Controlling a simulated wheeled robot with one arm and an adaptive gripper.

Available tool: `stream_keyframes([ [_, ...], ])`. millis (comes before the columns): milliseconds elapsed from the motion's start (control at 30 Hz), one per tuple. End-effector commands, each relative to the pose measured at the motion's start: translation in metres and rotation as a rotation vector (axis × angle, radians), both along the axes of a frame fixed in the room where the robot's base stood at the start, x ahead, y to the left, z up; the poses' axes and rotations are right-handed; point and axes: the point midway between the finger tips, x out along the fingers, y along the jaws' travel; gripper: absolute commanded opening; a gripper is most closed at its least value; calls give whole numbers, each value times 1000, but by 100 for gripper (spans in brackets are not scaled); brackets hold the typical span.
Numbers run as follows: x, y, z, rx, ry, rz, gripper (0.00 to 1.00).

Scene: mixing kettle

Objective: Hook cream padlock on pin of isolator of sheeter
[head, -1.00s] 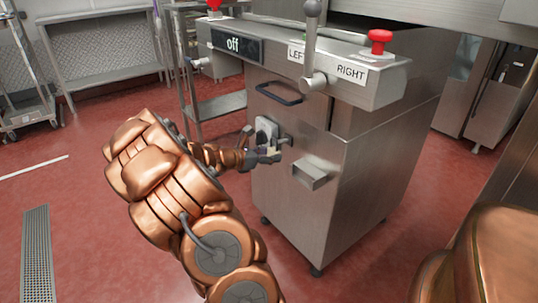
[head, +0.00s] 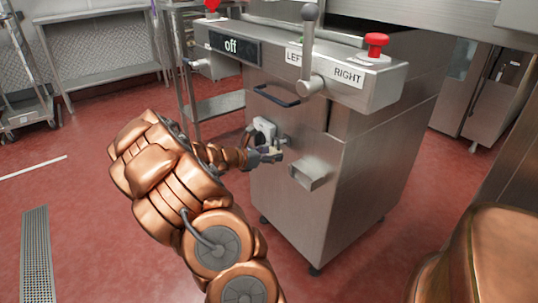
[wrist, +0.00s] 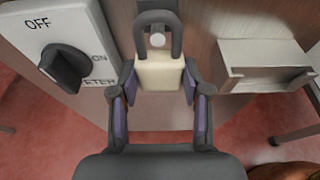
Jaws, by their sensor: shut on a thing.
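The cream padlock (wrist: 160,74) is between the purple-padded fingers of my gripper (wrist: 157,108), which is shut on its body. Its dark grey shackle (wrist: 178,34) points up in the wrist view. The round pale end of the pin (wrist: 157,40) shows inside the shackle's loop; I cannot tell how deep the pin reaches through it. The isolator (wrist: 40,24) is a white plate left of the padlock, its black knob near the OFF and ON marks. In the head view my gripper (head: 271,154) is at the front of the sheeter (head: 290,205), beside the isolator (head: 264,128), with the padlock too small to make out.
A steel box-like ledge (head: 308,174) sticks out right of my gripper and also shows in the wrist view (wrist: 262,68). A dark handle (head: 277,95) is above. A lever (head: 310,45) and a red button (head: 376,45) sit on top. The red floor at left is open.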

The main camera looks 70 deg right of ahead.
Motion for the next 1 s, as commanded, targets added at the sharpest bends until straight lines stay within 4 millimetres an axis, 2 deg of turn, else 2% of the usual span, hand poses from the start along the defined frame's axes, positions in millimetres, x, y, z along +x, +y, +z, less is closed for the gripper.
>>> stream_keyframes([
  [633,-9,-16,0,1,1,2,11],
  [1000,-10,-17,0,1,1,2,11],
])
